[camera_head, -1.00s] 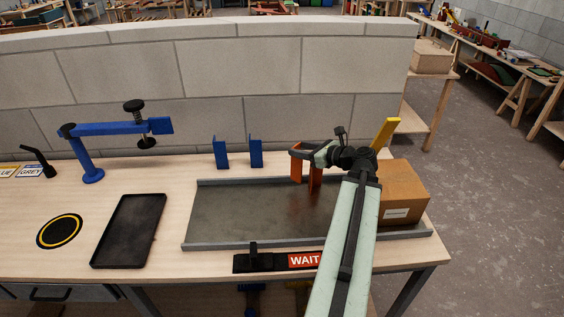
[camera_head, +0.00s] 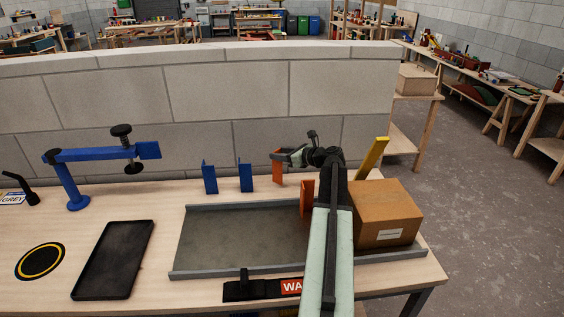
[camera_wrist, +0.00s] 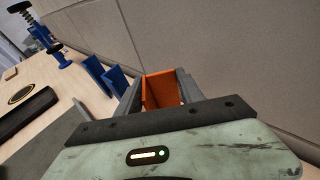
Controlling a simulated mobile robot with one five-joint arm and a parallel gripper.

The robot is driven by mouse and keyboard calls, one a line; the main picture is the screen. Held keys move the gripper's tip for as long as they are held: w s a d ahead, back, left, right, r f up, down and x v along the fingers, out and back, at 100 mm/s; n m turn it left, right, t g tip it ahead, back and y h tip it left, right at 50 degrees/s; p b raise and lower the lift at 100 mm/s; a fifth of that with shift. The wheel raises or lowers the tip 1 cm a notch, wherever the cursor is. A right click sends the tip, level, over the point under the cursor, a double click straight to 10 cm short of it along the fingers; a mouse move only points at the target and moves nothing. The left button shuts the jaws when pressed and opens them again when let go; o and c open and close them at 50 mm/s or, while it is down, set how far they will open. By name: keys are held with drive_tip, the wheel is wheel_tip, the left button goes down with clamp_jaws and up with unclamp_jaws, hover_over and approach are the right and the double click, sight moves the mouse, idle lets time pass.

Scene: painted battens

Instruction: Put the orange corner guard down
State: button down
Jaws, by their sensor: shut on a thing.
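My gripper (camera_head: 279,156) is shut on an orange corner guard (camera_head: 278,171), which hangs upright below the jaws behind the grey tray, to the right of two blue corner guards (camera_head: 209,178) (camera_head: 246,175). In the wrist view the held orange guard (camera_wrist: 160,92) fills the gap between the jaws. Its lower end is close to the tabletop; I cannot tell whether it touches. A second orange piece (camera_head: 306,200) stands upright in the tray, partly hidden by my arm. The blue guards (camera_wrist: 115,78) also show left of the jaws in the wrist view.
The shallow grey tray (camera_head: 176,272) holds a cardboard box (camera_head: 386,216) at its right end. A blue clamp stand (camera_head: 72,188), a black tray (camera_head: 115,262) and a yellow-ringed black disc (camera_head: 40,261) are to the left. A block wall (camera_head: 230,92) rises behind the bench.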

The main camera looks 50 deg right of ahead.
drive_tip(key=shift+f+b, duration=0.8)
drive_tip(key=shift+f, duration=0.75)
drive_tip(key=c, duration=0.7)
unclamp_jaws()
drive_tip(key=shift+r, duration=0.1)
drive_tip(key=shift+c, duration=0.2)
drive_tip(key=shift+r, duration=0.1)
drive_tip(key=p+v, duration=0.4)
drive_tip(key=v, duration=0.8)
